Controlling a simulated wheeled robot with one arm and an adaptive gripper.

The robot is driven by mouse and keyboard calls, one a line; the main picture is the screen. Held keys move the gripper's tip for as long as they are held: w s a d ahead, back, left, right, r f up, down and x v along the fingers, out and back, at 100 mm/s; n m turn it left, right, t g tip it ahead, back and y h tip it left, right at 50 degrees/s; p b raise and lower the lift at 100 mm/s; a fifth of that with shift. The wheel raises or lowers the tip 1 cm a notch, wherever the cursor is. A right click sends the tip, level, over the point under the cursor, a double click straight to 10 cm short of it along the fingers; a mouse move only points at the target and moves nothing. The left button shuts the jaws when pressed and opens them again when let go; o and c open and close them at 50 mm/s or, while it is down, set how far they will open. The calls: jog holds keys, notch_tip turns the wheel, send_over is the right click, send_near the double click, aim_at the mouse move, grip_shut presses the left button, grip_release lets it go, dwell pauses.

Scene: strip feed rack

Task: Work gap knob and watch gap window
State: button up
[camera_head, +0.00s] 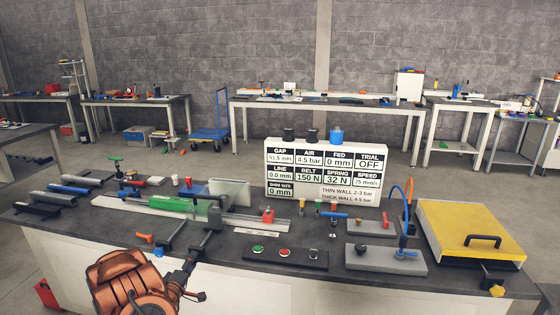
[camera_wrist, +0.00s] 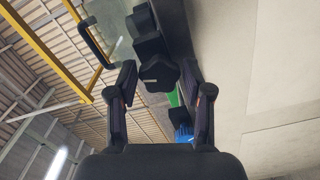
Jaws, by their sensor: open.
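The gap window (camera_head: 280,155) is the top left field of the white display board and reads 51.5 mm. A dark lobed knob (camera_wrist: 160,76), which looks like the gap knob, sits ahead of my gripper (camera_wrist: 160,95) in the wrist view, in line with the space between the fingers. The two fingers stand apart, open, one on either side of this space. I cannot tell whether they touch the knob. In the head view my gripper (camera_head: 190,283) is at the bench's front edge, small and partly hidden by my orange arm.
The bench (camera_head: 330,260) carries a green cylinder (camera_head: 206,209), a button strip (camera_head: 285,255) and a yellow-topped box (camera_head: 470,228). The display board (camera_head: 325,197) stands at the back. Dark brackets (camera_head: 208,243) stick out close to my gripper. Floor lies open behind the bench.

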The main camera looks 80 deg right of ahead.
jog(key=shift+a+b, duration=0.3)
jog(key=shift+a, duration=1.95)
jog(key=shift+o, duration=0.3)
jog(key=shift+o, duration=1.4)
jog(key=a, duration=0.6)
jog(key=shift+s+b, duration=0.2)
jog(key=shift+b, duration=0.2)
jog(key=shift+d+f, duration=0.1)
